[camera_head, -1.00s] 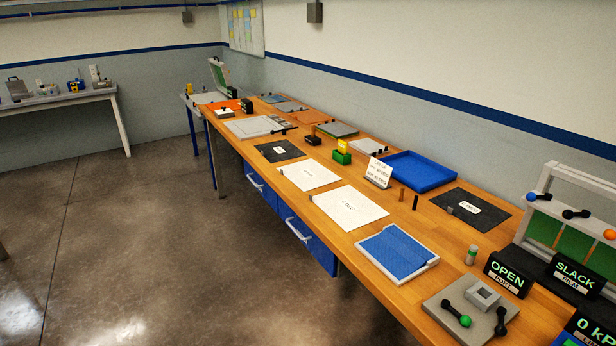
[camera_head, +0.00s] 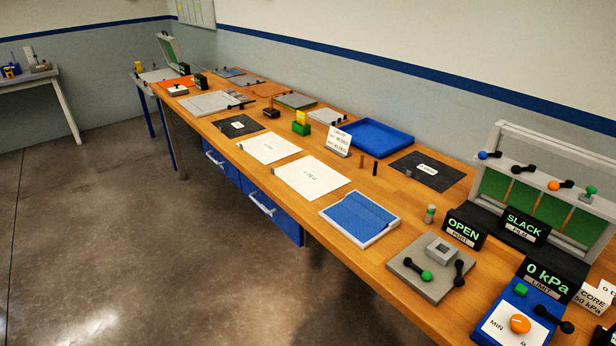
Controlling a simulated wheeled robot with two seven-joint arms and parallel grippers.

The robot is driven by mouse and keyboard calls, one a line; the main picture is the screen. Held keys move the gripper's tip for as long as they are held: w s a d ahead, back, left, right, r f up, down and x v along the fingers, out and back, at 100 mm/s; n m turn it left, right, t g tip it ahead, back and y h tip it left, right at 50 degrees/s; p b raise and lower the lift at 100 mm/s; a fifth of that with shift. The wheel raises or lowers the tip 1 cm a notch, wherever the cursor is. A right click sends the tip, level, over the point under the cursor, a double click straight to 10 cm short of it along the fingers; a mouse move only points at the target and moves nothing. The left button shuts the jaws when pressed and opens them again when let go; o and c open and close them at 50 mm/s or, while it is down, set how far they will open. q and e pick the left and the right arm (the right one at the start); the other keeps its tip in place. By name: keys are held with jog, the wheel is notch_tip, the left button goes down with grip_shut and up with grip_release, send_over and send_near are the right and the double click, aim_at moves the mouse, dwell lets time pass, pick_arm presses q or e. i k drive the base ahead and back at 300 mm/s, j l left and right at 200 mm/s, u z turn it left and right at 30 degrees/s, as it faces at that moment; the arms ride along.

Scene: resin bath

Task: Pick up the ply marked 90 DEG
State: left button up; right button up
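Several flat plies lie on the wooden bench. A near white ply (camera_head: 300,187) and a white ply behind it (camera_head: 258,153) each carry small printing. A dark ply (camera_head: 230,133) with a white label lies farther left, and another dark ply (camera_head: 447,180) with a white label lies at the back right. The markings are too small to read surely, so I cannot tell which one says 90 DEG. Neither of my grippers is in view.
A blue tray (camera_head: 408,138) stands behind the plies, near a white sign card (camera_head: 338,141) and small upright pegs. A framed blue mat (camera_head: 345,216), a grey plate (camera_head: 410,276), an OPEN sign (camera_head: 465,229) and a 0 kPa panel (camera_head: 546,276) are nearer right.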

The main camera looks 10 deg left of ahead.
aim_at(236, 126)
jog(key=i+j, duration=0.7)
jog(key=i+z, duration=0.05)
jog(key=i, duration=0.05)
